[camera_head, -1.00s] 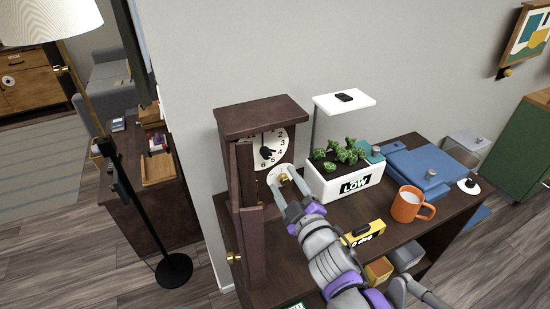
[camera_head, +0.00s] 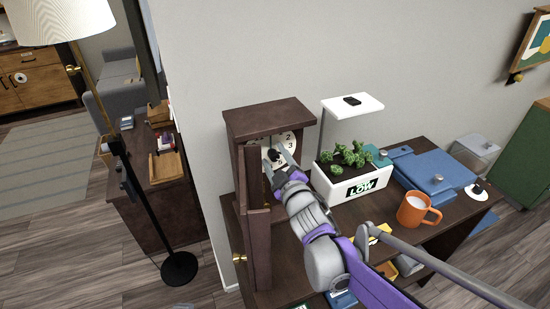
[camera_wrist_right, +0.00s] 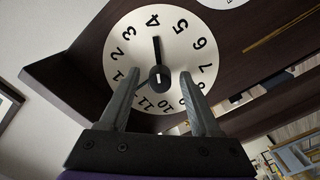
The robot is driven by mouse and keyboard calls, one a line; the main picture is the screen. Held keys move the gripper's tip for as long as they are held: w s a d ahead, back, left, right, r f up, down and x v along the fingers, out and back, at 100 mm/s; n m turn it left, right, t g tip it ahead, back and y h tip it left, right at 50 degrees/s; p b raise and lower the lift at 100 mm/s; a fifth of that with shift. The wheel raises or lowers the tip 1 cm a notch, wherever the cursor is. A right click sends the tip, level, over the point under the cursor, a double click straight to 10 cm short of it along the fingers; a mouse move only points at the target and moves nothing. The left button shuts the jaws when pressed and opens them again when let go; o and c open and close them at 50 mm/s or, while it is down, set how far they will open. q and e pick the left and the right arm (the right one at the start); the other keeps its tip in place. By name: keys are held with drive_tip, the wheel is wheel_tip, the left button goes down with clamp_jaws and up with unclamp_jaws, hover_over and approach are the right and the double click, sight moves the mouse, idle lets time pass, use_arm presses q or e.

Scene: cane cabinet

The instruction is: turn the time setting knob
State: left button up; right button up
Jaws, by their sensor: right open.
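The wooden clock (camera_head: 268,115) stands at the left end of the dark cabinet, its door swung open toward me. Its white numbered dial (camera_head: 289,139) is partly covered by my arm. At the dial's centre is a black knob (camera_wrist_right: 160,78) with a pointer line; it also shows in the head view (camera_head: 273,155). My right gripper (camera_head: 277,155) is open in front of the dial. In the wrist view its fingers (camera_wrist_right: 160,74) lie on either side of the knob; I cannot tell whether they touch it. My left gripper is out of view.
A white planter (camera_head: 340,190) with a lamp stands right of the clock. An orange mug (camera_head: 417,211) and a blue box (camera_head: 437,176) are further right. The open clock door (camera_head: 257,220) stands close left of my right arm. A smaller white dial (camera_wrist_right: 222,3) shows partly.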

drive_tip(key=shift+c, duration=0.3)
clamp_jaws()
drive_tip(key=shift+m, duration=0.3)
drive_tip(key=shift+f+m+b, duration=0.15)
drive_tip(key=shift+m+b, duration=0.95)
drive_tip(key=shift+m, duration=0.1)
drive_tip(key=m+b, duration=0.2)
drive_tip(key=m, duration=0.1)
drive_tip(key=shift+b, duration=0.35)
drive_tip(key=m+b, duration=0.3)
drive_tip(key=m, duration=0.1)
drive_tip(key=shift+g, duration=0.3)
drive_tip(key=shift+m+b, duration=0.85)
drive_tip(key=shift+m, duration=0.05)
